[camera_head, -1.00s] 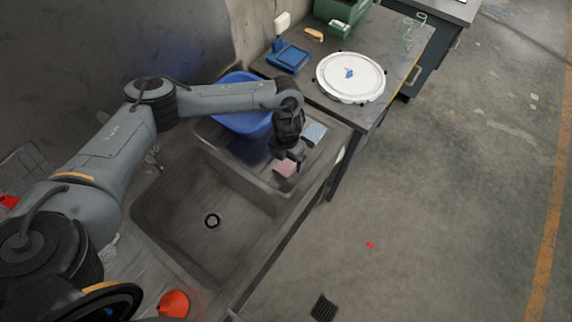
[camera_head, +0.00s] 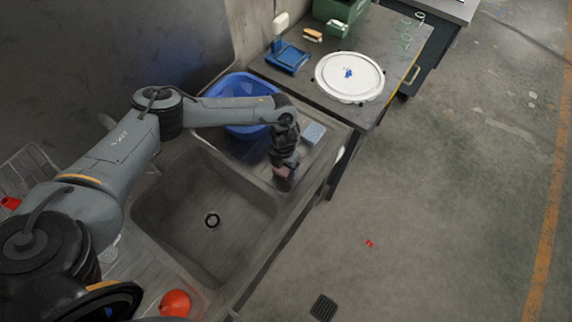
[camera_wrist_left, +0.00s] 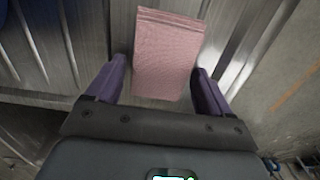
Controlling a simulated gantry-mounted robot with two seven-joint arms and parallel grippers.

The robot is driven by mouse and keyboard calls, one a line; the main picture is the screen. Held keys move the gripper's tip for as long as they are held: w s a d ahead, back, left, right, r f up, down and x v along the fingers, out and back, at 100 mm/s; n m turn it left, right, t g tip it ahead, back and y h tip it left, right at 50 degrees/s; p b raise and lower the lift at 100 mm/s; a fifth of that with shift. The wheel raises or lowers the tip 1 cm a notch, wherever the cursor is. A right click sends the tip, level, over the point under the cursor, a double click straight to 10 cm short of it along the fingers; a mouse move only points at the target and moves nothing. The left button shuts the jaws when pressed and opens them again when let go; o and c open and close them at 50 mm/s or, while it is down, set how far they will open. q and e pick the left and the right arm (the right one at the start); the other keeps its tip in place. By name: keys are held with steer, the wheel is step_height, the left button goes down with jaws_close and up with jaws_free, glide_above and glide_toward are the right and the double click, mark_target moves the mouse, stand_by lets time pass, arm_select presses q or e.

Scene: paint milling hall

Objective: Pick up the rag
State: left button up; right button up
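The rag is a folded pink cloth (camera_wrist_left: 167,52) on the metal sink top; in the head view only a small part of it (camera_head: 281,172) shows beneath my left gripper. My left gripper (camera_head: 284,168) is over the rag at the right rim of the sink. In the left wrist view its two purple fingers (camera_wrist_left: 158,85) stand apart on either side of the rag's near end, with gaps between them and the cloth. The gripper is open and does not hold the rag. My right gripper is not in either view.
The sink basin (camera_head: 180,215) lies left of the gripper. A blue tub (camera_head: 243,92) stands behind the arm. A light blue sponge-like block (camera_head: 313,133) lies close by on the right. A white round lid (camera_head: 349,77) rests on the table beyond.

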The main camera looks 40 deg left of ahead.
arm_select(q)
steer(key=c, duration=0.7)
steer(key=shift+r, duration=0.1)
steer(key=shift+c, duration=0.2)
steer(key=shift+r, duration=0.45)
steer(key=r, duration=0.1)
steer(key=d+r, duration=0.1)
steer(key=r, duration=0.1)
steer(key=shift+r, duration=0.25)
steer(key=s+d+r, duration=0.1)
steer(key=d+r, duration=0.5)
steer(key=d, duration=0.4)
steer(key=shift+d+r, duration=0.25)
steer(key=shift+d, duration=0.05)
steer(key=o, duration=0.3)
steer(key=shift+c, duration=1.1)
